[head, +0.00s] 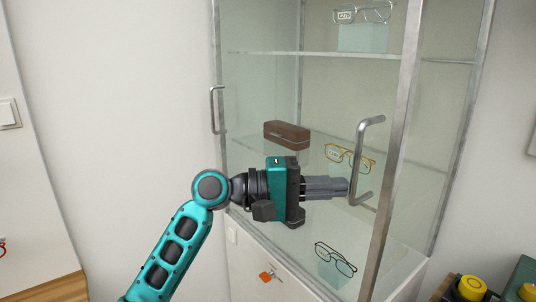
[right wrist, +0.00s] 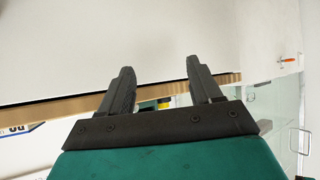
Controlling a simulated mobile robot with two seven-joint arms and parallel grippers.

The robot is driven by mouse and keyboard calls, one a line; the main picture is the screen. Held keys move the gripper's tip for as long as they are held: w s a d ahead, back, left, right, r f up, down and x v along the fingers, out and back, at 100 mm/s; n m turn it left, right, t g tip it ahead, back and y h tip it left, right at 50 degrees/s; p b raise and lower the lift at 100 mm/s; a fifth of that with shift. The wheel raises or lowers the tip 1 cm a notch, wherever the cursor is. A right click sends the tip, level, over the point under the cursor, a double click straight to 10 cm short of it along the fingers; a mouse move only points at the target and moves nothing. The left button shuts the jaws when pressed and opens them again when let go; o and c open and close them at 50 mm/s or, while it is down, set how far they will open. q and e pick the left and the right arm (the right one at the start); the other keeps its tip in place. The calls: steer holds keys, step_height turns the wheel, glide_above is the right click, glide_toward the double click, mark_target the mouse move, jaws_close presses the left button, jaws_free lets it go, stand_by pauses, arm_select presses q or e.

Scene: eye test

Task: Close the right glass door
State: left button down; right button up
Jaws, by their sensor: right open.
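My right gripper (right wrist: 163,78) is outside the head view. In the right wrist view it is open and empty, away from the door.
Another bar handle (head: 214,110) is at the cabinet's left. Inside are a brown case (head: 287,134), glasses (head: 336,260) and glass shelves. Yellow-topped items (head: 471,286) stand at the lower right. The right wrist view shows a pale surface with a wooden edge (right wrist: 70,107).

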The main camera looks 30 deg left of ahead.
arm_select(q)
steer(key=shift+s+d, duration=0.1)
steer(key=shift+d, duration=0.2)
arm_select(e)
steer(key=shift+s+d, duration=0.1)
steer(key=shift+d, duration=0.25)
arm_select(q)
steer(key=shift+d, duration=0.1)
arm_select(e)
steer(key=shift+r, duration=0.1)
steer(key=shift+a, duration=0.1)
